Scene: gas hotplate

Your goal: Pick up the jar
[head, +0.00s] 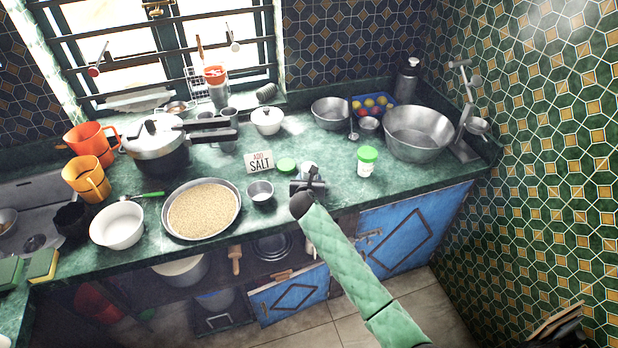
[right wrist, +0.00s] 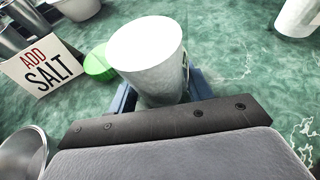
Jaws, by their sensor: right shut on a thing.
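A small white jar (head: 308,168) stands at the front-middle of the green counter, partly hidden by my right gripper (head: 308,184). In the right wrist view the white jar (right wrist: 150,50) is between the two blue fingers of my right gripper (right wrist: 160,98), which is shut on it. Its lower part is hidden by the gripper. I cannot tell whether it is clear of the counter. A green lid (head: 286,165) lies on the counter just left of it, and the lid also shows in the right wrist view (right wrist: 100,62). My left gripper is not in view.
An "ADD SALT" card (head: 259,162) stands left of the lid. A small metal bowl (head: 260,192) and a tray of grain (head: 202,209) are further left. A green-lidded jar (head: 366,163) stands to the right, before a large metal bowl (head: 418,132). Counter between the jars is clear.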

